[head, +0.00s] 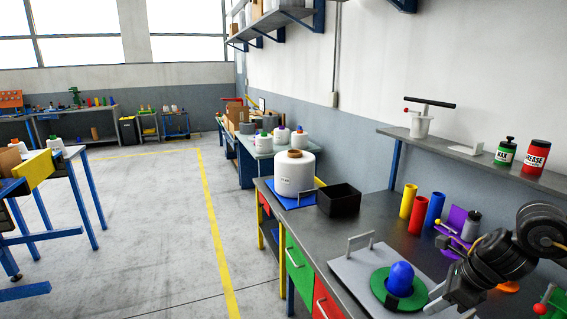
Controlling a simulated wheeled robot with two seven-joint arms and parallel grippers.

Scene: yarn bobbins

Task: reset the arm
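My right arm comes in from the right edge over the workbench. Its gripper (434,299) is low over the bench, just right of a blue round-topped piece (401,279) on a green disc (378,286). Its two pale fingers show a small gap with nothing seen between them. The disc lies on a grey plate (350,270) with a handle. A large white yarn bobbin (294,177) stands upright on a blue mat (306,200) at the far end of the bench. My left gripper is not in view.
A black open box (338,199) stands beside the bobbin. Yellow (408,201), red (418,214) and blue (434,211) cylinders stand behind the plate. A shelf (450,147) holds a green can (505,153) and a red can (534,157). The floor at left centre is open.

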